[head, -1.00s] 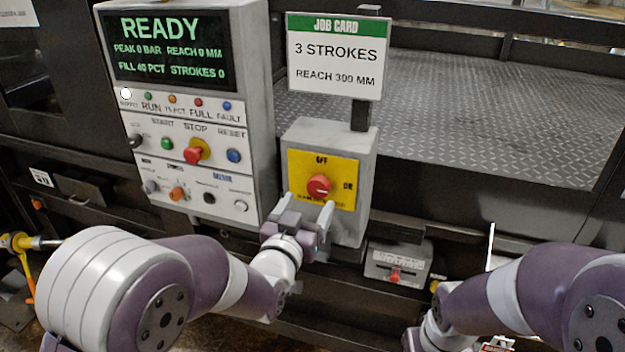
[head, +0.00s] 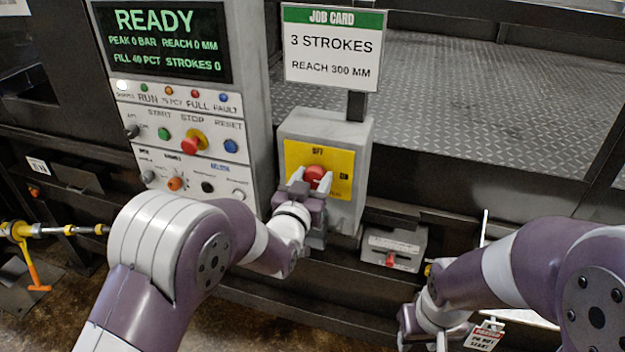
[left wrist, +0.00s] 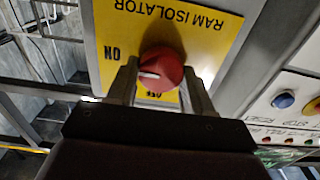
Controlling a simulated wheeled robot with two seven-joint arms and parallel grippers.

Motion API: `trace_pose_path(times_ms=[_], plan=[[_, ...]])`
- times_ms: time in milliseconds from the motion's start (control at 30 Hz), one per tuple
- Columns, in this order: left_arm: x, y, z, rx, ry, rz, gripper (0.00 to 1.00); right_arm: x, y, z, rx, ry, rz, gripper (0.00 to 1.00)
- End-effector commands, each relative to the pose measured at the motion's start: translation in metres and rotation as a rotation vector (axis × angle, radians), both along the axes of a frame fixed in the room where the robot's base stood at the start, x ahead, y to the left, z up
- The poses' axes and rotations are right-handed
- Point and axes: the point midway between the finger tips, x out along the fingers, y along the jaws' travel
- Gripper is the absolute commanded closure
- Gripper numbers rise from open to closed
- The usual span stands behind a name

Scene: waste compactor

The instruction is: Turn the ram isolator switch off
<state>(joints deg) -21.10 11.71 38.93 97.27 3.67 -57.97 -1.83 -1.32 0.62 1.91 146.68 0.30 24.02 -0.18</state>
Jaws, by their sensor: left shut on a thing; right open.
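The ram isolator switch is a red round knob (head: 316,174) on a yellow plate (head: 340,185) on a grey box. The plate reads OFF at the top and ON at the right. In the left wrist view the knob (left wrist: 162,68) shows a white mark on its ON-side edge. My left gripper (head: 311,180) is shut on the knob, one finger on each side; its fingers (left wrist: 160,85) also flank it in the wrist view. My right gripper (head: 438,338) is open at the bottom of the head view, away from the switch, its tips partly cut off.
A control panel (head: 185,130) with buttons and a READY screen stands left of the switch. A job card (head: 332,48) stands above it. A small grey box (head: 395,247) with a red part sits lower right. A danger tag (head: 485,335) hangs beside my right gripper.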

Motion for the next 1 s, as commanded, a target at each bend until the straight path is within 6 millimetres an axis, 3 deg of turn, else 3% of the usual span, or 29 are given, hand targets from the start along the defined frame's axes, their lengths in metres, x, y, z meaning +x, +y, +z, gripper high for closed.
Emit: trace_pose_path(times_ms=[367,1000], plan=[[0.0,0.001,-0.006,-0.129,0.04,0.0,0.8,0.0,0.0,-0.03,0.0,0.0,0.0,0.57],[0.001,0.003,-0.01,-0.691,0.221,-0.001,0.8,0.0,0.0,-0.133,0.0,0.0,0.0,0.57]])
